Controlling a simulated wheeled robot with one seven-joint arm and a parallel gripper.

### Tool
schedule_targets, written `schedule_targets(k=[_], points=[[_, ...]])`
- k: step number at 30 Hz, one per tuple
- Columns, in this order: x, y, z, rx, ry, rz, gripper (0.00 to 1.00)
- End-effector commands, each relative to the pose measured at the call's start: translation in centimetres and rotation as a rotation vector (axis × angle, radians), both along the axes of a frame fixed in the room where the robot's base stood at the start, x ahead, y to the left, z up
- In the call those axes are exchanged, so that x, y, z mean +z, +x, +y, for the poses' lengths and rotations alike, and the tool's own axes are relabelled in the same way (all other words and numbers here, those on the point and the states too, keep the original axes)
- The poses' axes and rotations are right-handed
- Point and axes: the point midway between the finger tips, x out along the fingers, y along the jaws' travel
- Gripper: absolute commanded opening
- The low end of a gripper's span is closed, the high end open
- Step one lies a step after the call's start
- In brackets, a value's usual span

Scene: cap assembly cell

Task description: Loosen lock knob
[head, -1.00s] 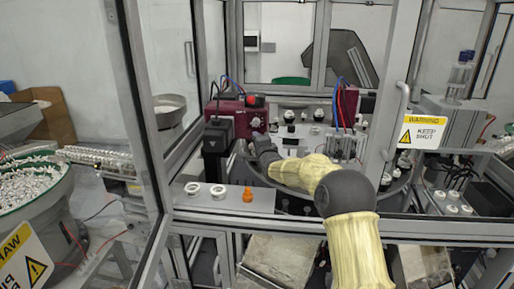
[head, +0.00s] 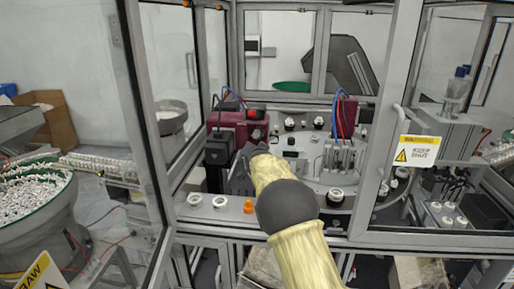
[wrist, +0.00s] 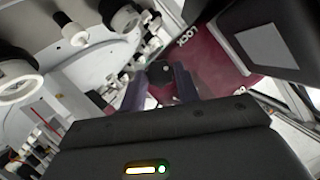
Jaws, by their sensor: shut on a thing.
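In the wrist view a black lock knob (wrist: 160,72) sits between the two fingers of my gripper (wrist: 158,88), in front of a maroon block (wrist: 215,62) with white "LOCK" lettering. My gripper is shut on the knob, one finger on each side. In the head view my gripper (head: 240,172) is inside the cell, below the maroon housing (head: 228,124) and beside a black box-shaped unit. The knob and the fingertips cannot be made out clearly there, since my arm covers part of that area.
A shelf in front holds two white rings (head: 220,202) and an orange cap (head: 248,206). The black unit (head: 218,149) stands close on the left of my gripper. A round plate with several fixtures lies behind. Framed glass panels and a warning sign (head: 417,150) flank the opening.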

Motion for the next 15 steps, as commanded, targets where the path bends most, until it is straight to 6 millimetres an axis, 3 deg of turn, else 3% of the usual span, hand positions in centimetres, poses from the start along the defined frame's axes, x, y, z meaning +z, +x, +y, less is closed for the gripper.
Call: schedule_targets(k=[15], points=[[-0.29,-0.07,0.59,0.003,-0.487,0.02,0.09]])
